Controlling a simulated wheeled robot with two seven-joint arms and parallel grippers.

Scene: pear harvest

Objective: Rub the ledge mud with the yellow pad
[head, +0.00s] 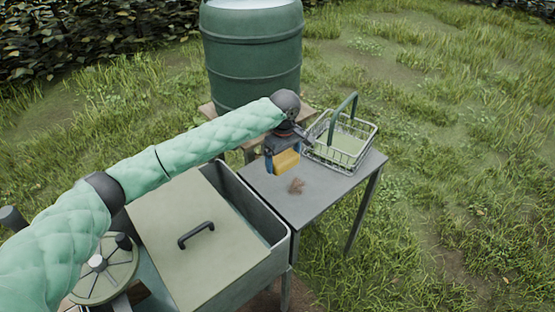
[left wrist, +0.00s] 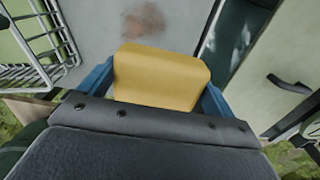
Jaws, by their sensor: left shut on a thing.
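The yellow pad (head: 286,161) is between the blue fingers of my left gripper (head: 283,164), which is shut on it. In the left wrist view the pad (left wrist: 160,78) fills the space between the two blue fingers (left wrist: 160,90). The brown mud patch (head: 296,186) lies on the grey ledge (head: 318,203), just in front of and a little right of the pad. In the left wrist view the mud (left wrist: 143,20) shows faintly beyond the pad. I cannot tell whether the pad touches the ledge. My right gripper is not in view.
A wire basket (head: 367,128) with a green handle stands on the ledge's back right. A sink-like bin (head: 262,205) with a handled lid (head: 190,255) adjoins the ledge at left. A green barrel (head: 253,60) stands behind. The ledge's front is bare.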

